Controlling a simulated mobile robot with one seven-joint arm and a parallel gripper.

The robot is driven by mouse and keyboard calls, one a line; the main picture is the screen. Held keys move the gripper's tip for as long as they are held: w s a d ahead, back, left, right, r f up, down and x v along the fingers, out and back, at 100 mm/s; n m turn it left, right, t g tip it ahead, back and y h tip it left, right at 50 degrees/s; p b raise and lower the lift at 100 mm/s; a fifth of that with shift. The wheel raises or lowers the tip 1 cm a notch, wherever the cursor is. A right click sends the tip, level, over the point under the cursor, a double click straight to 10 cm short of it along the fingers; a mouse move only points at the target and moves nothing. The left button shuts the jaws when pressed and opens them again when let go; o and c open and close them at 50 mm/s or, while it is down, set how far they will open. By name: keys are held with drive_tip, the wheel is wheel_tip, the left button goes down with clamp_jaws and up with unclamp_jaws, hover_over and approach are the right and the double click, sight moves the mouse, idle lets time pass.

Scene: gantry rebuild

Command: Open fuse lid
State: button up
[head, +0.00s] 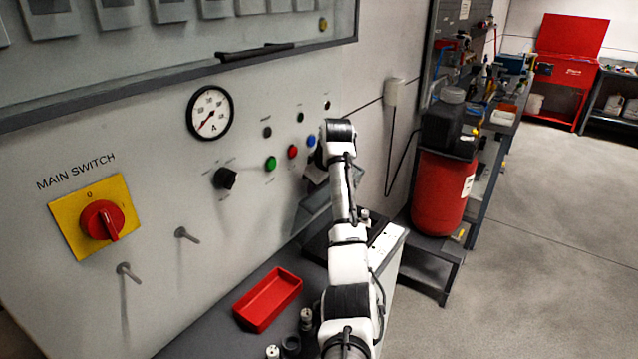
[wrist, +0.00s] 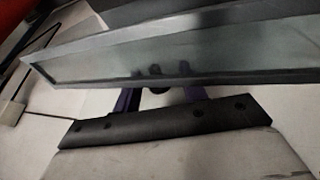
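The fuse lid (head: 130,82) is a dark-framed clear panel at the top left of the head view, with a black bar handle (head: 255,52) near its lower edge. It appears to lie down over a row of grey fuse blocks (head: 118,12). In the wrist view a long framed glassy panel (wrist: 230,62), likely the lid, crosses the upper part. My gripper (wrist: 158,93) shows there with two purple fingers apart below the panel's edge, and nothing is clearly held. The fingertips are partly hidden, and contact is unclear. In the head view my wrist hides the gripper, low and right of the handle.
The panel below the lid carries a gauge (head: 211,112), a red main switch (head: 102,220), small buttons and two pegs. A red tray (head: 268,299) lies on the grey bench beside my arm. A red tank (head: 443,195) stands right of it. The floor at right is open.

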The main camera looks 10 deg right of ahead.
drive_tip(key=b+v, duration=0.4)
drive_tip(key=v, duration=0.9)
drive_tip(key=shift+s+r, duration=0.25)
drive_tip(key=shift+r, duration=0.05)
drive_tip(key=shift+f, duration=0.1)
